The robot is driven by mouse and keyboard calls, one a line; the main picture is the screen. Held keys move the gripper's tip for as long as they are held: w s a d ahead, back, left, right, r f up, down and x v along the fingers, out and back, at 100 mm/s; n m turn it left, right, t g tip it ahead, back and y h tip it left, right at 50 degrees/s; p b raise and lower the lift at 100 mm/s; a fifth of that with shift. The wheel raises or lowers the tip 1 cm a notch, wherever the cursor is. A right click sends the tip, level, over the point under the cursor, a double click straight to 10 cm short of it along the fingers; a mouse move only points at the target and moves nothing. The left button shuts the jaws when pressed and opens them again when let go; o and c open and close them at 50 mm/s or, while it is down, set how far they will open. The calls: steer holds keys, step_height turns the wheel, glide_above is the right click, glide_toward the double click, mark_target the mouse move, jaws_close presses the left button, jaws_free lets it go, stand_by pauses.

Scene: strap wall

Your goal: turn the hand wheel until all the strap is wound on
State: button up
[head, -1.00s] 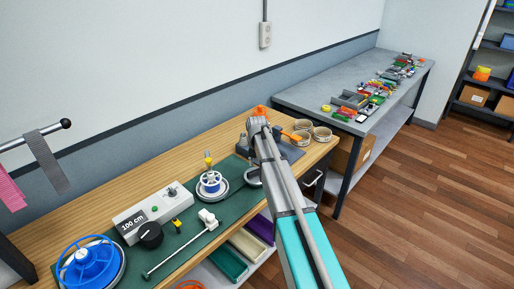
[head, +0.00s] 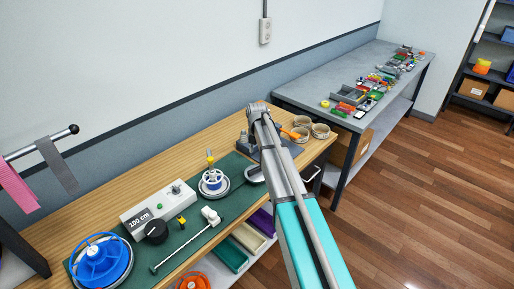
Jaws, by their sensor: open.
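A small blue-and-white wheel (head: 213,183) with an upright yellow-tipped handle (head: 210,156) stands on the green mat, left of my arm. A larger blue spoked wheel (head: 101,262) lies at the mat's near left end. I cannot tell for sure which one is the hand wheel. A white box (head: 158,207) reading "100 cm" stands between them, with a black round part (head: 155,232) in front. A grey strap (head: 57,164) and a pink strap (head: 17,187) hang from a rail at the left. My gripper is hidden behind my arm at the bench's far end.
A white rod with a block end (head: 185,240) lies on the mat (head: 195,217). A dark disc (head: 255,174) is beside my arm. Round tan rolls (head: 320,131) and a grey device (head: 290,146) stand at the bench's far end. A cluttered grey table (head: 312,92) is beyond.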

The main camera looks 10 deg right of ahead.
mark_target(258, 167)
steer(key=shift+r, duration=0.2)
stand_by(0.4)
steer(key=shift+d+r+m+p, duration=0.15)
steer(key=shift+r+m+p, duration=0.85)
steer(key=shift+m, duration=0.4)
steer(key=shift+d+r+m+p, duration=0.15)
steer(key=shift+r+m+p, duration=0.8)
steer(key=shift+m, duration=0.45)
steer(key=shift+f, duration=0.25)
steer(key=shift+f+b, duration=6.7)
steer(key=shift+b, duration=0.15)
jaws_close()
